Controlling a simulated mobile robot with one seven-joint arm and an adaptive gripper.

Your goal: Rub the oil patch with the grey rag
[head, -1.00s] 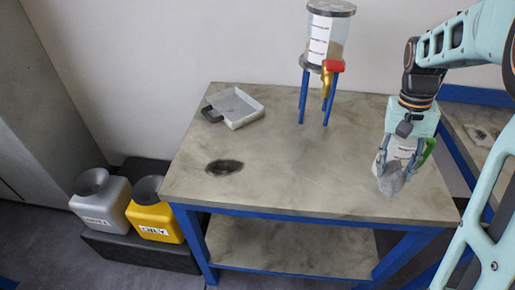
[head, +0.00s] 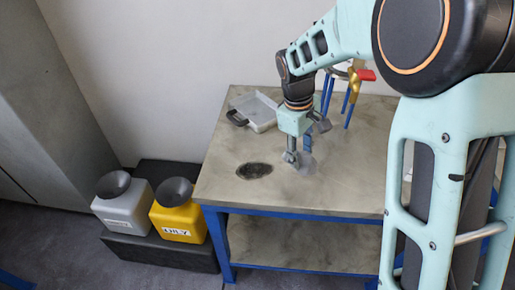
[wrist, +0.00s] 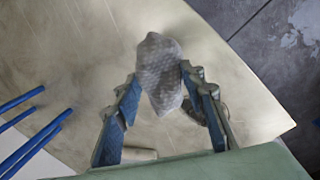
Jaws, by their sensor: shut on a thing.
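The dark oil patch (head: 254,170) lies on the worktable top near its left front edge. My gripper (head: 301,160) is just right of the patch, pointing down at the table. It is shut on the grey rag (head: 306,165), which hangs bunched below the fingers, close to the tabletop; I cannot tell whether it touches. In the wrist view the dimpled grey rag (wrist: 160,70) is pinched between the fingertips (wrist: 160,82).
A grey tray (head: 262,118) with a dark handle stands behind the patch. A blue-legged stand with a brass valve and red handle (head: 365,75) is behind my arm. A grey container (head: 122,207) and a yellow container labelled OILY (head: 178,215) stand left of the worktable (head: 345,190).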

